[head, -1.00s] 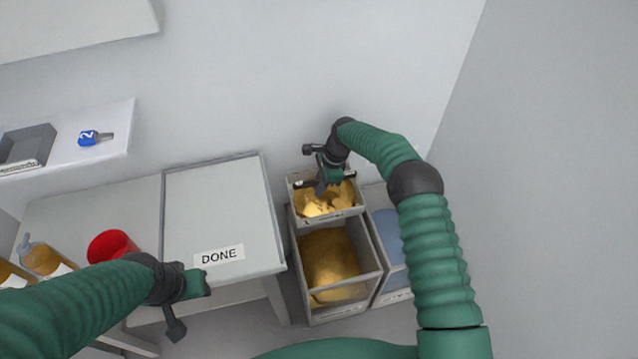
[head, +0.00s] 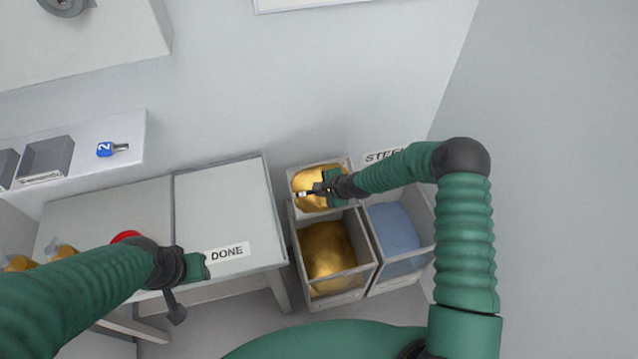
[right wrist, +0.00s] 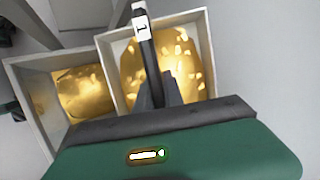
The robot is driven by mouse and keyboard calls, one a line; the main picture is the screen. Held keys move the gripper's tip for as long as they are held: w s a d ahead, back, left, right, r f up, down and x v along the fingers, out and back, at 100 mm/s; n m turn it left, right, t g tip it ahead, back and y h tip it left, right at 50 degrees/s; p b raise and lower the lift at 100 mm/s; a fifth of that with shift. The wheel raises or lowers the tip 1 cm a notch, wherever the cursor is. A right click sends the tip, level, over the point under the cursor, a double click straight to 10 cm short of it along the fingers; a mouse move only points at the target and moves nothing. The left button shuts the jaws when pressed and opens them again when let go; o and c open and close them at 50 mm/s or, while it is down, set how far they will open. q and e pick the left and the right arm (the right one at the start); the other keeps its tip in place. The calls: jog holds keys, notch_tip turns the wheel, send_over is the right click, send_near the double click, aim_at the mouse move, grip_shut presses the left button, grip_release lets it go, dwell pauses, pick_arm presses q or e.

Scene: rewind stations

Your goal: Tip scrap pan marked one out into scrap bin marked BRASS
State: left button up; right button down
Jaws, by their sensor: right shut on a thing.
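My right gripper (head: 322,188) is shut on a dark bar handle (right wrist: 149,55) with a white tag marked 1 (right wrist: 141,25). The bar lies over a grey box of gold scrap (head: 297,208), which also shows in the right wrist view (right wrist: 106,60). I cannot tell whether this box is joined to the handle as pan one. A larger grey bin of gold scrap (head: 376,262) stands in front of it, also in the right wrist view (right wrist: 22,80). No BRASS label is readable. My left gripper (head: 197,267) hangs near the table's front edge; its fingers are unclear.
A bin with blue-grey contents (head: 398,226) stands at the right, with a partly hidden STEEL label (head: 380,156) behind it. A table with a DONE label (head: 227,252) is at the left.

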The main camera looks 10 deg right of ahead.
aim_at(325, 213)
jog(key=shift+s+f+t+b, duration=0.4)
jog(key=shift+f+t+b, duration=0.1)
jog(key=shift+b, duration=0.15)
jog(key=shift+s+d+t+b, duration=0.1)
jog(key=shift+s+t+b, duration=0.3)
jog(key=shift+t+b, duration=0.35)
jog(key=t+b, duration=0.1)
jog(key=b, duration=0.1)
jog(key=s+f+t+b, duration=0.1)
jog(key=b, duration=0.1)
jog(key=shift+s+n+y, duration=0.3)
jog(key=shift+n, duration=0.1)
jog(key=s+f+t+b, duration=0.1)
jog(key=s+t+b, duration=0.1)
jog(key=b, duration=0.3)
jog(key=shift+f+t+b, duration=0.25)
jog(key=shift+f+b, duration=0.1)
jog(key=shift+f, duration=0.05)
jog(key=s+f+n+t+y+b, duration=0.1)
jog(key=t+b, duration=0.1)
jog(key=b, duration=0.3)
jog(key=shift+s+f+b, duration=0.3)
jog(key=shift+s, duration=0.1)
